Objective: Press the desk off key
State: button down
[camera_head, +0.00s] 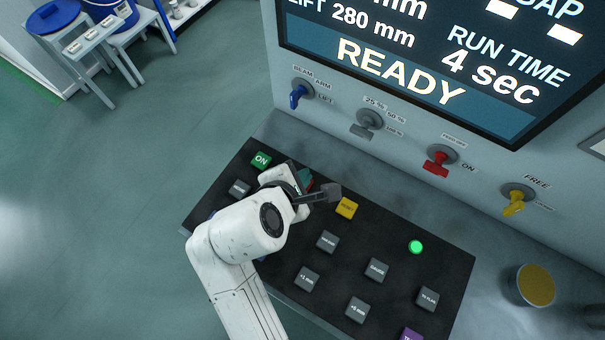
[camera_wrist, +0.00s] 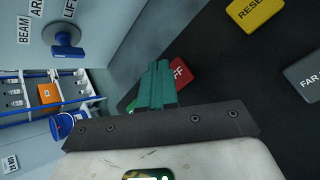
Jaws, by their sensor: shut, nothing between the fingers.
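The red off key (camera_wrist: 184,74) shows in the wrist view with the letters "FF" visible; the rest is behind my fingers. My gripper (camera_wrist: 158,72) is shut, its two teal fingers side by side and empty. The fingertips are right beside or over the left part of the red key; I cannot tell whether they touch it. In the head view my gripper (camera_head: 306,178) is over the upper left of the black desk panel (camera_head: 390,215), between the green ON key (camera_head: 261,160) and the yellow reset key (camera_head: 346,208). It hides most of the off key there.
Several grey keys, such as one (camera_head: 328,242), fill the panel. A green lamp (camera_head: 416,247) is lit. Blue (camera_head: 298,97), grey, red (camera_head: 437,163) and yellow (camera_head: 515,203) switches line the wall under a screen (camera_head: 420,70) reading READY. A yellow-topped cylinder (camera_head: 535,285) stands right.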

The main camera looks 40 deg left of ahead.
jog(key=shift+f, duration=0.2)
jog(key=shift+f, duration=0.25)
jog(key=shift+f, duration=0.45)
dwell(0.6)
jog(key=shift+r+p, duration=0.15)
jog(key=shift+p, duration=0.25)
jog(key=shift+r+p, duration=0.75)
jog(key=shift+p, duration=0.3)
notch_tip(320, 180, up, 5)
jog(key=p, duration=0.6)
dwell(0.5)
